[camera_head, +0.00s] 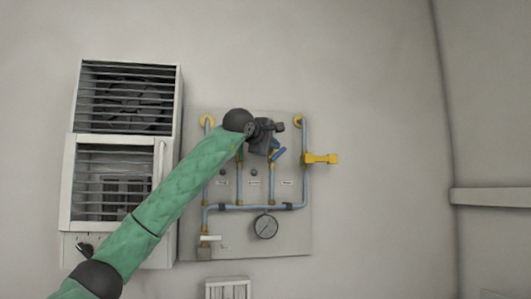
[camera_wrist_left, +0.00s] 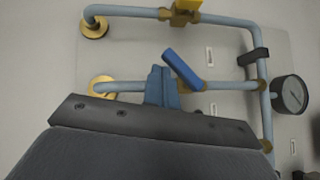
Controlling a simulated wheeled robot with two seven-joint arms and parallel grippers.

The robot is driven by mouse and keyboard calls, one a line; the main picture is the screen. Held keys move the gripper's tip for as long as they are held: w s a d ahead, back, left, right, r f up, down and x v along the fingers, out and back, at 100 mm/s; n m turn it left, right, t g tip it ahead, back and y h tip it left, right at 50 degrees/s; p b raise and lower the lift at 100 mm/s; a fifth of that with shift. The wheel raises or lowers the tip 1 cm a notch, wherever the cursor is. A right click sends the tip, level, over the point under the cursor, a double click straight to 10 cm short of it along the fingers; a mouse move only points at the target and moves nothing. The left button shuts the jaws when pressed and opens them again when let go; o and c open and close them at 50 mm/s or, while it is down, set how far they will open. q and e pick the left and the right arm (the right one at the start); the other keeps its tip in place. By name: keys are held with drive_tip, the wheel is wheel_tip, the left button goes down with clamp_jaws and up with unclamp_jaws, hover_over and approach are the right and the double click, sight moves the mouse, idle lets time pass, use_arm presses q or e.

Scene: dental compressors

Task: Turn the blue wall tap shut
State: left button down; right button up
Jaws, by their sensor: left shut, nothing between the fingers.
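The blue wall tap (camera_head: 279,154) sits on the middle-right vertical pipe of the wall panel. Its blue lever (camera_wrist_left: 183,69) shows in the wrist view and stands slanted to its pipe, neither in line with it nor square across it. My left gripper (camera_head: 272,137) is at the panel, just above the blue tap in the head view, and hides the upper part of that pipe. In the wrist view its fingers (camera_wrist_left: 162,86) are shut and empty, close beside the lever; I cannot tell whether they touch it. My right gripper is not in view.
A yellow tap (camera_head: 320,159) sticks out at the panel's right edge. A round gauge (camera_head: 265,226) hangs below the lower pipe, and a white-handled valve (camera_head: 209,238) is at lower left. A louvred cabinet (camera_head: 120,150) stands left of the panel (camera_head: 295,240).

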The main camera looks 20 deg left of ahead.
sight(285, 148)
use_arm(q)
drive_tip(key=w+d, duration=0.1)
drive_tip(key=d+f+m+g, duration=0.1)
drive_tip(key=shift+w+d+g+b, duration=0.3)
drive_tip(key=shift+w+d, duration=0.1)
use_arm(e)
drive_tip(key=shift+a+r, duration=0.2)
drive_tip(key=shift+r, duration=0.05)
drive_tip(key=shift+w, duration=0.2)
use_arm(q)
drive_tip(key=shift+d, duration=0.1)
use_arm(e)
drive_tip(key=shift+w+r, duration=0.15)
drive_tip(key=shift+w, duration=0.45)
